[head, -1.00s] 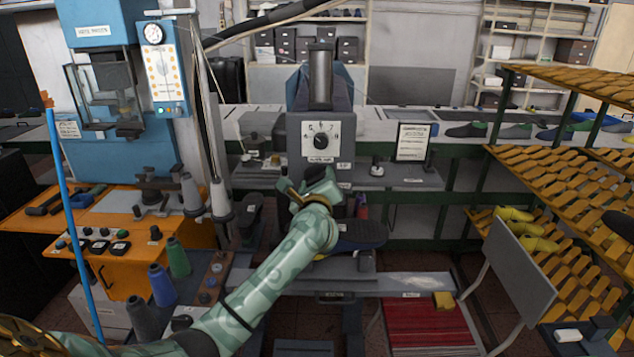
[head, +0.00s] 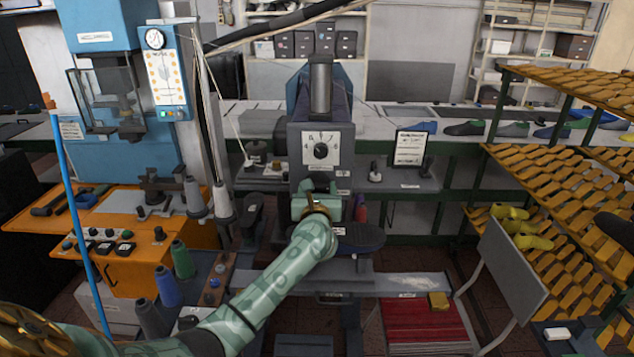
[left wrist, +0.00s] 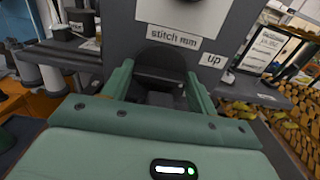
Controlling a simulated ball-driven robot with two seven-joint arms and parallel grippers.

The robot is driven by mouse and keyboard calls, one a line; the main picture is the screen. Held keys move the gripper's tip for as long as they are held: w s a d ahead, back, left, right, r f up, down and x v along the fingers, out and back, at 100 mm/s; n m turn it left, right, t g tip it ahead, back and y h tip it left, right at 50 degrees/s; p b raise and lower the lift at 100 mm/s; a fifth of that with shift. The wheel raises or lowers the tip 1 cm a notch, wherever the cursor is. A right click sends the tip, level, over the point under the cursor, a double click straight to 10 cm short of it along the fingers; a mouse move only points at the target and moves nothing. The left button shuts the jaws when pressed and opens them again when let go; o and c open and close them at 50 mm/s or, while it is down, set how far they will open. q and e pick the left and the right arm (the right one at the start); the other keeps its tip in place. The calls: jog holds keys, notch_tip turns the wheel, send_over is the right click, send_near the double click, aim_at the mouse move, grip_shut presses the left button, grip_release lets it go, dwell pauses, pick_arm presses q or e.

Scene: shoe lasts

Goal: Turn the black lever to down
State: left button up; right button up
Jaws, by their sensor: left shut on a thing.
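The grey stitching machine (head: 346,140) stands in the middle of the head view, with a white dial and a black knob on its front. In the left wrist view, its front carries the labels "stitch mm" and "up" (left wrist: 211,59). The black lever (left wrist: 163,58) is a dark rounded shape below "stitch mm", between the fingers of my left gripper (left wrist: 162,80). My right gripper is not in view.
An orange bench (head: 130,275) with thread cones stands at left under a blue machine (head: 120,150). A rack of yellow shoe lasts (head: 560,200) fills the right. A small sign (head: 410,147) stands right of the machine.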

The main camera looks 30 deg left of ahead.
pick_arm(q)
jog(key=m+p, duration=0.3)
jog(key=m, duration=0.1)
jog(key=shift+m+p, duration=0.95)
jog(key=shift+m, duration=0.45)
jog(key=shift+f, duration=0.1)
jog(key=o, duration=1)
jog(key=shift+d, duration=0.1)
